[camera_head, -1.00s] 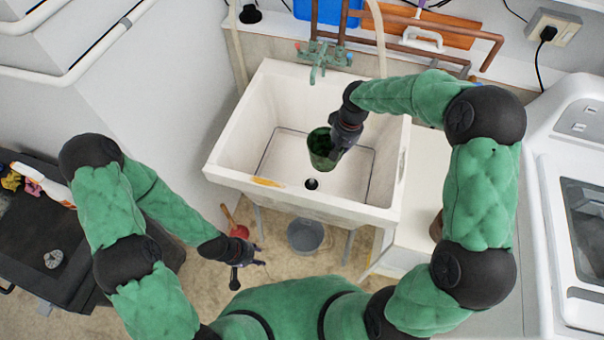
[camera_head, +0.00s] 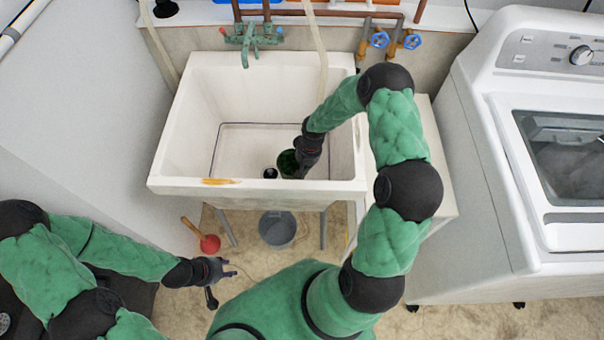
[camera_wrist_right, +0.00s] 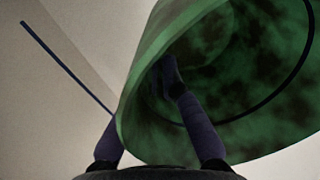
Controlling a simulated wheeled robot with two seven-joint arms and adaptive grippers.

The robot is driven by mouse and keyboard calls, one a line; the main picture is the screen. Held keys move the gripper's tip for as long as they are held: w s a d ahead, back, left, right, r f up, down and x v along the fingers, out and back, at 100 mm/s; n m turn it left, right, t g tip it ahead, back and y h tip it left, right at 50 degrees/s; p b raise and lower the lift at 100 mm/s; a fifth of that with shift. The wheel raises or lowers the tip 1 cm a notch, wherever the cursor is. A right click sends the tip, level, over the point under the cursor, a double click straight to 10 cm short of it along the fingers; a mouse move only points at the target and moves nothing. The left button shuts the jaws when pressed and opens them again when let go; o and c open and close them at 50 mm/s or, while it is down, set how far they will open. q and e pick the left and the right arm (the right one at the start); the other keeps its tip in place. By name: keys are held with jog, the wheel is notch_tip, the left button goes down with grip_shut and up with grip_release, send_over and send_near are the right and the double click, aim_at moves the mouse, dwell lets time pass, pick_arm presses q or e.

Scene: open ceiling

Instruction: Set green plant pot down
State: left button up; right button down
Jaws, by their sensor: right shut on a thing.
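The green plant pot (camera_head: 287,164) is inside the white sink basin (camera_head: 165,150), near its front right, just right of the dark drain. My right gripper (camera_head: 299,166) reaches down into the sink and is shut on the pot's wall. In the right wrist view the pot (camera_wrist_right: 225,75) is tilted; one finger is inside its mouth and the other is outside, partly hidden by the wall. I cannot tell whether the pot's base touches the sink floor. My left gripper (camera_head: 224,284) is empty, with its fingers apart, low in front of the sink.
A green faucet (camera_head: 252,38) stands at the sink's back edge. A yellow-orange item (camera_head: 218,181) lies on the front rim. A grey bucket (camera_head: 277,228) and a red plunger (camera_head: 210,243) are on the floor below. A white washing machine (camera_head: 520,160) stands at right. The left of the basin is clear.

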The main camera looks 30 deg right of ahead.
notch_tip(320, 180, down, 4)
jog(key=shift+f+b, duration=0.1)
jog(key=shift+b, duration=0.6)
jog(key=shift+f, duration=0.1)
jog(key=c, duration=1.4)
grip_release()
jog(key=shift+r, duration=0.2)
jog(key=shift+r, duration=0.35)
jog(key=r+p, duration=0.1)
jog(key=r, duration=0.2)
jog(key=d+r+p, duration=0.1)
jog(key=r+p, duration=0.1)
jog(key=r, duration=0.2)
jog(key=r+p, duration=0.1)
jog(key=r, duration=0.3)
jog(key=shift+s+d+r, duration=0.15)
jog(key=shift+s+d, duration=0.05)
jog(key=shift+s, duration=0.05)
